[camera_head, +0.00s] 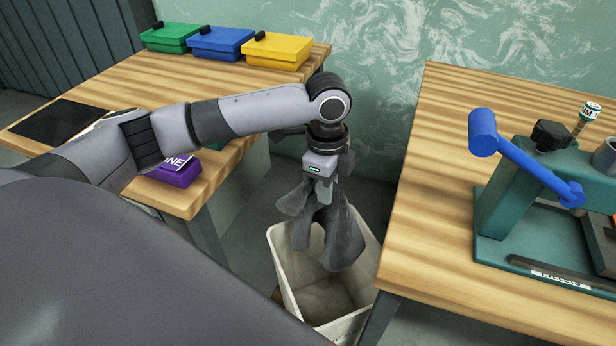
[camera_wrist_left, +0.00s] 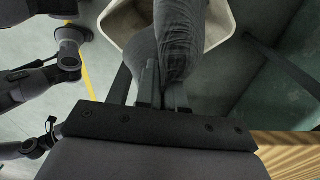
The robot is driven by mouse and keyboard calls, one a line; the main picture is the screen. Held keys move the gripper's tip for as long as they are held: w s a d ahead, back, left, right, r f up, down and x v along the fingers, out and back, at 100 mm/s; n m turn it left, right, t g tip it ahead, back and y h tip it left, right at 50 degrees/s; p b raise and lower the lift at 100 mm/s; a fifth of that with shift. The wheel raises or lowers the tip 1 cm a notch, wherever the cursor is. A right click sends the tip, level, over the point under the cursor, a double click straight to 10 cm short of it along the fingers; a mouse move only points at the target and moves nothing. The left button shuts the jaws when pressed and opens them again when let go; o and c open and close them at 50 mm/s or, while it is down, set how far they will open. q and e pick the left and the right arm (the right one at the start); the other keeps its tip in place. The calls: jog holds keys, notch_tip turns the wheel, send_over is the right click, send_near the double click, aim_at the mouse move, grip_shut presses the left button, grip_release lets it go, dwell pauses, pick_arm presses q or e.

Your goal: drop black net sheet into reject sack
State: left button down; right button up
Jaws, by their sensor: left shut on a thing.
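My left gripper (camera_head: 322,185) points down in the gap between the two tables and is shut on a dark grey-black net sheet (camera_head: 341,238). The sheet hangs in folds from the fingers, its lower end over the open mouth of the off-white reject sack (camera_head: 287,275). The sack stands on the floor and looks empty where I can see in. In the left wrist view the fingers (camera_wrist_left: 163,92) pinch the sheet (camera_wrist_left: 180,38), with the sack's rim (camera_wrist_left: 112,22) behind it. My right gripper is not clearly shown in either view.
The left wooden table (camera_head: 188,205) holds green, blue and yellow boxes (camera_head: 277,50), a purple box (camera_head: 177,172) and a black sheet (camera_head: 58,121). The right table (camera_head: 440,250) holds a teal press with a blue lever (camera_head: 520,160). Table edges flank the sack closely.

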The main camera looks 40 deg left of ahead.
pick_arm(q)
jog(key=w+a+f+m, duration=0.1)
jog(key=f+m, duration=0.3)
jog(key=m, duration=0.5)
jog(key=a+f+m+b, duration=0.1)
jog(key=a+f+m, duration=0.3)
jog(key=m, duration=0.5)
jog(key=shift+w+a+f, duration=0.3)
jog(key=shift+w+f, duration=0.05)
jog(key=shift+w, duration=0.05)
dwell(1.1)
grip_release()
dwell(0.6)
